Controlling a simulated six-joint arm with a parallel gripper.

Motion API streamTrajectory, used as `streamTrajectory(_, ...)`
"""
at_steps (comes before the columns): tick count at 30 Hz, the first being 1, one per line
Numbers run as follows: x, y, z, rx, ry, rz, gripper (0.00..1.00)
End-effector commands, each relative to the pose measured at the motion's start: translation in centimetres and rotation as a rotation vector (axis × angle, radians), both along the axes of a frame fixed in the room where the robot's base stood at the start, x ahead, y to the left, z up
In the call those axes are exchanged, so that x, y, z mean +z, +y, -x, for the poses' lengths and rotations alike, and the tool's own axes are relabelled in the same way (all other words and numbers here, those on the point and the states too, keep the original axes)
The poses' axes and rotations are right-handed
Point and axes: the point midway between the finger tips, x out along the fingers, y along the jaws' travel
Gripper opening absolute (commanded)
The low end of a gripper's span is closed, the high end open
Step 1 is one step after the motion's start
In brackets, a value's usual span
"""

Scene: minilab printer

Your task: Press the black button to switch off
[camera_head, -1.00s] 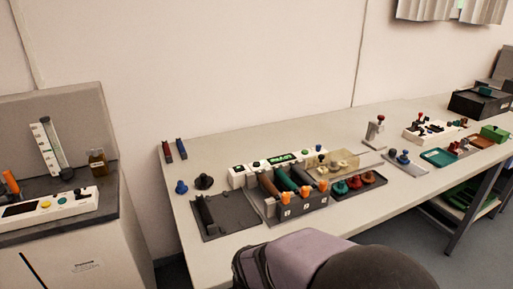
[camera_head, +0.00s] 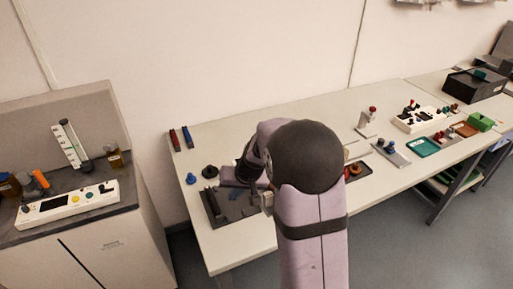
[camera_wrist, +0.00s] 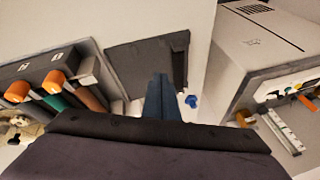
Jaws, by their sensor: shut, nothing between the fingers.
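I cannot single out the black button for switching off. A white control panel (camera_head: 68,204) with a dark display and several small coloured buttons lies on the cabinet at the left; it also shows at the right edge of the wrist view (camera_wrist: 284,91). A loose black knob (camera_head: 210,171) stands on the bench beside a blue knob (camera_head: 191,178). My gripper (camera_wrist: 160,79) is shut and empty, pointing over the dark tray (camera_wrist: 128,57) in the wrist view. In the head view my arm hides much of the bench device.
The grey cabinet (camera_head: 120,255) stands left of the long bench (camera_head: 235,130), with a gap between them. Orange-ended rollers (camera_wrist: 54,80) show left of my gripper. Farther right are a white box (camera_head: 419,119) and trays.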

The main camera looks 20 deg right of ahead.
Motion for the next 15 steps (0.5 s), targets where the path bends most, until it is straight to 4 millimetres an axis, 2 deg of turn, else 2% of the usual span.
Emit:
streamTrajectory(1, 1.3, -1.2, -1.9, -0.032, -0.023, -0.018, 0.00)
streamTrajectory(6, 3.8, -5.1, -7.8, -0.132, -0.120, -0.072, 0.00)
streamTrajectory(12, 6.1, -10.2, -13.2, -0.235, -0.232, -0.117, 0.00)
streamTrajectory(15, 7.0, -12.4, -15.0, -0.276, -0.279, -0.132, 0.00)
